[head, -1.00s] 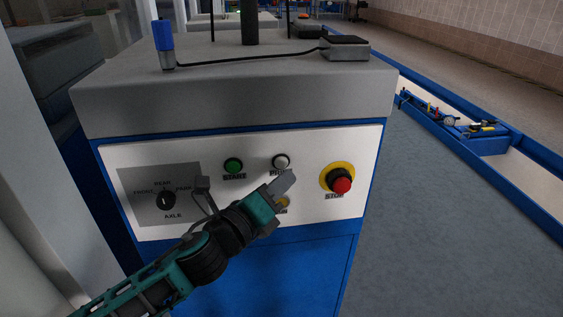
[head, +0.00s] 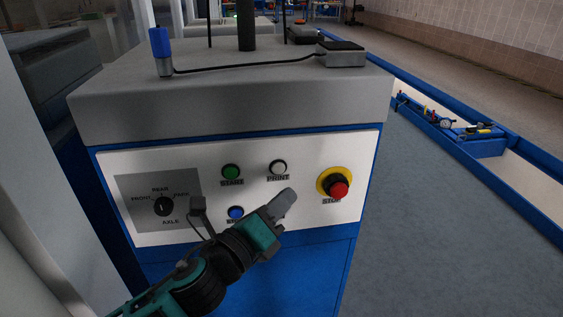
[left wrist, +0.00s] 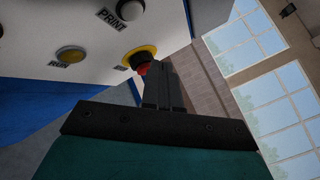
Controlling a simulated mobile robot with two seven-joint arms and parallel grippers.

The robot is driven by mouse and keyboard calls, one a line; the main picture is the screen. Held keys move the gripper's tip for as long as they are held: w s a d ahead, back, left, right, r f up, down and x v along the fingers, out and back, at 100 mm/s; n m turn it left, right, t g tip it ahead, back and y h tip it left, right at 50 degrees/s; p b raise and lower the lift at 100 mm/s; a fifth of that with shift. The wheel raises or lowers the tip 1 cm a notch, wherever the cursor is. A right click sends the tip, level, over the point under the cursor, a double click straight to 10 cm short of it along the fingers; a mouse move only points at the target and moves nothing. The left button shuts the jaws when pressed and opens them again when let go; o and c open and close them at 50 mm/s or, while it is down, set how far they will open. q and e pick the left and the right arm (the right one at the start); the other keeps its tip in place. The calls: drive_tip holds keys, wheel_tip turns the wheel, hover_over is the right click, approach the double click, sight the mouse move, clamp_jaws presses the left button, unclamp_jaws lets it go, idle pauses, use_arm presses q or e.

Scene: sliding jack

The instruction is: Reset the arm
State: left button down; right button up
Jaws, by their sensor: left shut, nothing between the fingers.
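My left arm comes in from the lower left in the head view. Its gripper (head: 286,201) is shut and empty, in front of the white control panel (head: 300,203) below the white PRINT button (head: 278,167). The closed fingers also show in the left wrist view (left wrist: 162,85), where they overlap part of the red STOP button (left wrist: 143,68) on its yellow base. I cannot tell whether the fingertips touch the panel. The yellow RUN button (left wrist: 70,55) shows in the left wrist view but is hidden behind the gripper in the head view. My right gripper is not in view.
The panel also has a green START button (head: 231,172), a blue button (head: 236,212) and an AXLE selector knob (head: 163,206). A cabled blue-topped device (head: 160,50) stands on the cabinet top (head: 230,90).

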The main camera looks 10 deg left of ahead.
use_arm(q)
drive_tip(key=s+a+f+n+g+y, duration=0.1)
drive_tip(key=s+a+f+n, duration=0.3)
drive_tip(key=f+n, duration=0.4)
drive_tip(key=s+a+f+n+g+y, duration=0.2)
drive_tip(key=s+a+f+n+y, duration=0.2)
drive_tip(key=s+f+n, duration=0.3)
drive_tip(key=s+a+f+n+g+y, duration=0.2)
drive_tip(key=s+a+f+n, duration=0.2)
drive_tip(key=f+n, duration=0.7)
drive_tip(key=s+n, duration=0.2)
drive_tip(key=n, duration=0.1)
drive_tip(key=shift+a+n, duration=0.35)
drive_tip(key=shift+n, duration=0.05)
